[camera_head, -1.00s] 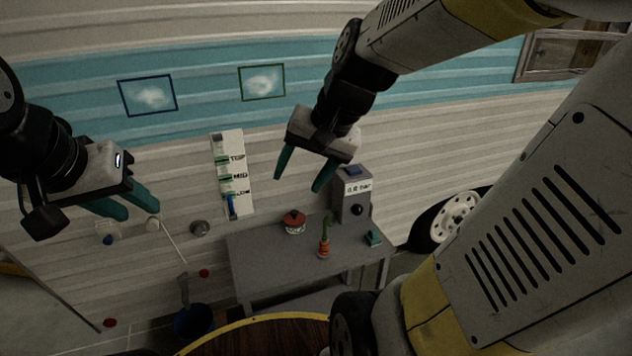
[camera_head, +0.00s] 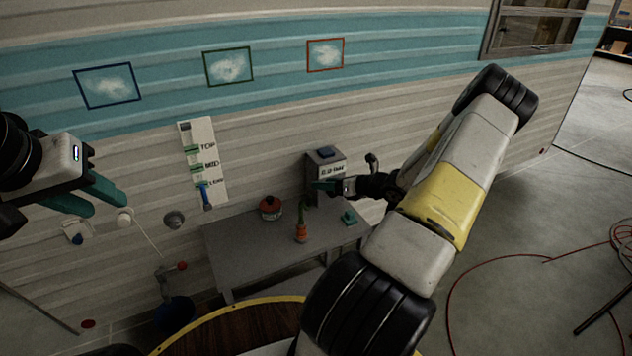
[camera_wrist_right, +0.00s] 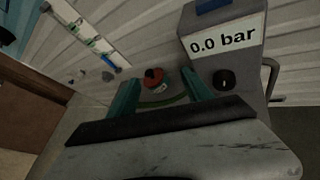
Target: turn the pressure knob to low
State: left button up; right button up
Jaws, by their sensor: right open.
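The pressure unit is a grey box (camera_head: 326,163) with a white display, at the right end of the grey table against the camper wall. In the right wrist view its display (camera_wrist_right: 228,39) reads 0.0 bar. Below the display is a round black knob (camera_wrist_right: 223,79). In the head view my right gripper and arm hide the knob. My right gripper (camera_head: 322,187) is open in front of the box. In the right wrist view its teal fingers (camera_wrist_right: 158,77) are apart and empty, with the knob right of both. My left gripper (camera_head: 106,206) is open and empty at the left.
A TOP/MID/LOW panel (camera_head: 202,155) hangs on the wall. A curved handle stands right of the box.

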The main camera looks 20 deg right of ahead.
aim_at(334, 193)
jog(key=d+f+m+h, duration=0.1)
jog(key=d+f+m, duration=0.1)
jog(key=s+d+f+m+t+h, duration=0.1)
jog(key=d+f+m, duration=0.2)
jog(key=d+f+m+t+h, duration=0.1)
jog(key=d+f+m, duration=0.1)
jog(key=d+f, duration=0.1)
jog(key=shift+s+d+f+m, duration=0.1)
jog(key=shift+s+d+m, duration=0.1)
jog(key=shift+m, duration=0.2)
jog(key=shift+w+f+h, duration=0.15)
jog(key=shift+w+h, duration=0.05)
jog(key=shift+h, duration=0.1)
jog(key=x, duration=0.7)
jog(key=shift+w, duration=0.2)
grip_shut()
